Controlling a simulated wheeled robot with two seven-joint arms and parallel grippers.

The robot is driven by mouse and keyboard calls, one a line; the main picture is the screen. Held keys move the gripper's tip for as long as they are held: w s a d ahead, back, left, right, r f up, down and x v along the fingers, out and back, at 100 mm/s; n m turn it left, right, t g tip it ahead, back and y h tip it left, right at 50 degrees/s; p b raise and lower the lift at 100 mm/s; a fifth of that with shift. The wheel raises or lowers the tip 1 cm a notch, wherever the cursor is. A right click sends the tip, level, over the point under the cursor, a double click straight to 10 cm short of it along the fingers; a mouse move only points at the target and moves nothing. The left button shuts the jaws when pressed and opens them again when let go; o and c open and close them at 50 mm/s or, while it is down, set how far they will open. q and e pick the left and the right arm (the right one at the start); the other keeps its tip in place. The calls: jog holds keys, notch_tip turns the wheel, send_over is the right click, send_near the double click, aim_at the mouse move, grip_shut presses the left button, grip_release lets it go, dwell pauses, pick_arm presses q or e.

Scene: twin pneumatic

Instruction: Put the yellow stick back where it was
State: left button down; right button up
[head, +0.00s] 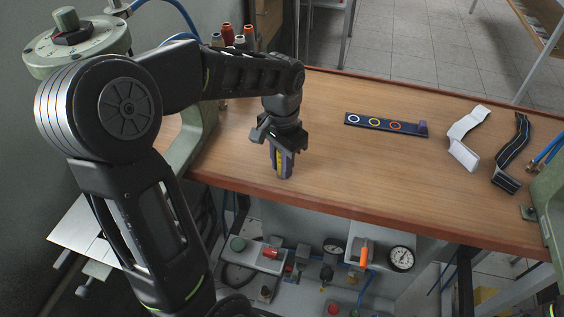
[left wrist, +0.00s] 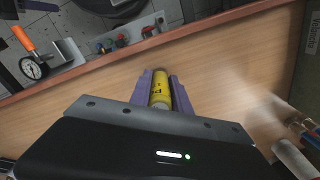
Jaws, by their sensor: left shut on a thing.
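The yellow stick (left wrist: 160,92) is a short yellow cylinder with dark lettering, seen in the left wrist view between two purple fingers. My left gripper (head: 282,166) is shut on it, pointing down close to the wooden table near its front edge. In the head view only a yellow strip of the stick shows between the fingers; I cannot tell if it touches the table. My right gripper is not in view.
A white strap (head: 464,140) and a black strap (head: 512,155) lie on the table at the right. Several thread spools (head: 228,34) stand at the back left. Gauges and valves (head: 401,258) sit below the front edge. The table (head: 350,180) between gripper and straps is mostly clear.

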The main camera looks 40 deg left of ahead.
pick_arm(q)
jog(key=shift+f, duration=0.2)
jog(key=c, duration=1.2)
grip_release()
jog(key=shift+r, duration=0.1)
notch_tip(320, 180, up, 12)
jog(key=shift+r, duration=0.15)
